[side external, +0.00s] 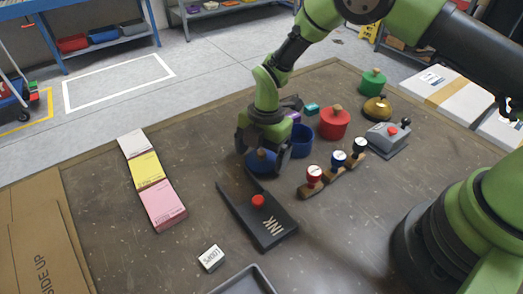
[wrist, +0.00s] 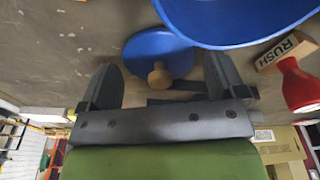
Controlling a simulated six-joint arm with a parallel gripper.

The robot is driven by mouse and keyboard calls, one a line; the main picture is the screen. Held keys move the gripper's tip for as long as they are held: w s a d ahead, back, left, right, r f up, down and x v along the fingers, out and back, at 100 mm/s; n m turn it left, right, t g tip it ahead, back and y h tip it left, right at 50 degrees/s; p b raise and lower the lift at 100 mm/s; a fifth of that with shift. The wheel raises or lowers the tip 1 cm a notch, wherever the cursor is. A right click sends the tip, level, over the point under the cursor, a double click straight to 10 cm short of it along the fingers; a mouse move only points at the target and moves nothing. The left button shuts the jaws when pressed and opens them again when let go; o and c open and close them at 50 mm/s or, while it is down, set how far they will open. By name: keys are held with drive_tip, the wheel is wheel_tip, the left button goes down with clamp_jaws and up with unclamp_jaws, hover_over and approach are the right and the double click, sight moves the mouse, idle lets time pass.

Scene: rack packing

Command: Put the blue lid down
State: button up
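The blue lid (side external: 262,161) is a round disc under my gripper (side external: 258,152), partly hidden by the fingers. In the wrist view the blue lid (wrist: 158,48) appears to lie flat on the table with its round wooden knob (wrist: 160,76) up. The two fingers of my gripper (wrist: 166,80) stand wide apart on either side of the knob, with gaps showing, so nothing is gripped. The open blue pot (side external: 301,142) stands just right of the lid, and its blue wall (wrist: 235,22) fills the top right of the wrist view.
Stamps (side external: 314,182) stand to the right. Colored pads (side external: 150,180) lie left, with clear table between.

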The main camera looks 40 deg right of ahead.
drive_tip(key=shift+o, duration=0.5)
drive_tip(key=shift+r, duration=0.15)
drive_tip(key=shift+r, duration=0.3)
drive_tip(key=s+d+r+m+t, duration=0.1)
drive_tip(key=d+r+m, duration=0.15)
drive_tip(key=r, duration=0.75)
drive_tip(key=s+d+r+m+t, duration=0.1)
drive_tip(key=d+r+m, duration=0.15)
drive_tip(key=r, duration=0.75)
drive_tip(key=s+d+r+m+t, duration=0.2)
drive_tip(key=s+r+m, duration=0.5)
drive_tip(key=r+m, duration=0.15)
drive_tip(key=s+d+r+m+t, duration=0.1)
drive_tip(key=s+d+m+t, duration=0.2)
drive_tip(key=s+m, duration=0.9)
drive_tip(key=shift+d+r+m+t, duration=0.15)
drive_tip(key=shift+m+t, duration=0.25)
drive_tip(key=shift+m, duration=0.15)
